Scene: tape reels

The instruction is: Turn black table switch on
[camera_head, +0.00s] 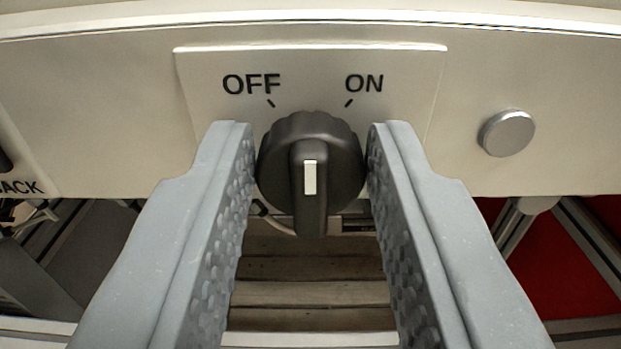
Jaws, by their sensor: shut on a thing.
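The black rotary switch (311,170) sits on a cream plate (310,70) on the front panel, in the middle of the view. Its plate reads OFF at the upper left and ON at the upper right, each with a short tick. The knob's raised grip bar with a white mark stands about upright, and which label it points to is hard to tell. My gripper (311,160) has one grey textured finger on each side of the knob, with the fingertips against its rim. The knob's side edges are partly hidden by the fingers.
A round silver button (506,132) stands out from the panel (560,70) to the right. Part of another plate with lettering ending in ACK (20,187) shows at the left edge. Below the panel are wooden slats (310,292), metal frame bars and a red surface (565,265).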

